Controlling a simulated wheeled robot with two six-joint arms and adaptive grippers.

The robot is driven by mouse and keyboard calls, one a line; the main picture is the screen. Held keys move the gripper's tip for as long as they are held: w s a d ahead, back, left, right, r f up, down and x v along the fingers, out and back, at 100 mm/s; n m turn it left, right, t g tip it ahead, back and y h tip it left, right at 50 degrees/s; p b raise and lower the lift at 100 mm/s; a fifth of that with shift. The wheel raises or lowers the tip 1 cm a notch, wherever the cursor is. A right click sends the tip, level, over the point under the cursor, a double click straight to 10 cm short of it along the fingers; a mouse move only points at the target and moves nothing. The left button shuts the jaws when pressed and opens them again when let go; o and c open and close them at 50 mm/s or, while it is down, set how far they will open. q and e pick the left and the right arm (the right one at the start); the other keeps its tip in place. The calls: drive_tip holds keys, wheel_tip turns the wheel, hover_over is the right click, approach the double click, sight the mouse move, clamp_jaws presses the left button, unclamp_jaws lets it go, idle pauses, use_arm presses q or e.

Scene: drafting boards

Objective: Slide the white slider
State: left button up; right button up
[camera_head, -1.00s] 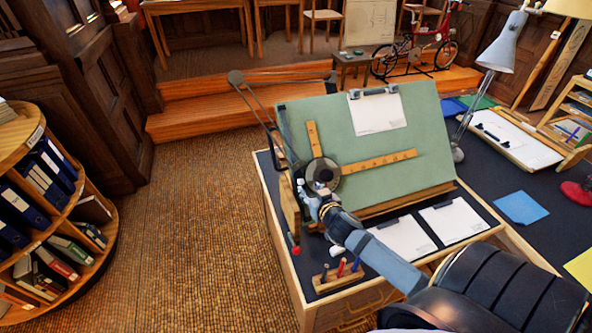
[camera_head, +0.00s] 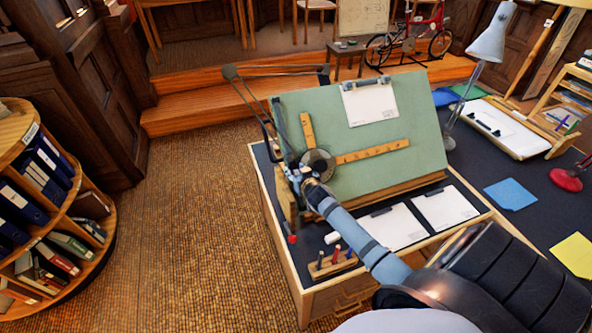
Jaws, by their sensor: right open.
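My right arm reaches in from the lower right across the front of the green drafting board (camera_head: 385,125). My right gripper (camera_head: 289,174) is at the board's left edge, just left of the round dark head (camera_head: 318,164) of the drafting arm. The gripper is small and partly merges with the dark parts behind it; its jaws are open. I cannot clearly make out the white slider; the gripper and wrist cover part of the board's left side. My left gripper is out of view.
Wooden rulers (camera_head: 372,151) lie on the tilted board. White sheets (camera_head: 445,207), a pen block (camera_head: 332,263) and a small white block (camera_head: 332,238) are on the desk in front. A red knob (camera_head: 292,239) is below the gripper. A lamp (camera_head: 490,35) stands at right.

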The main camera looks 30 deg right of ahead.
drive_tip(key=shift+c, duration=1.6)
clamp_jaws()
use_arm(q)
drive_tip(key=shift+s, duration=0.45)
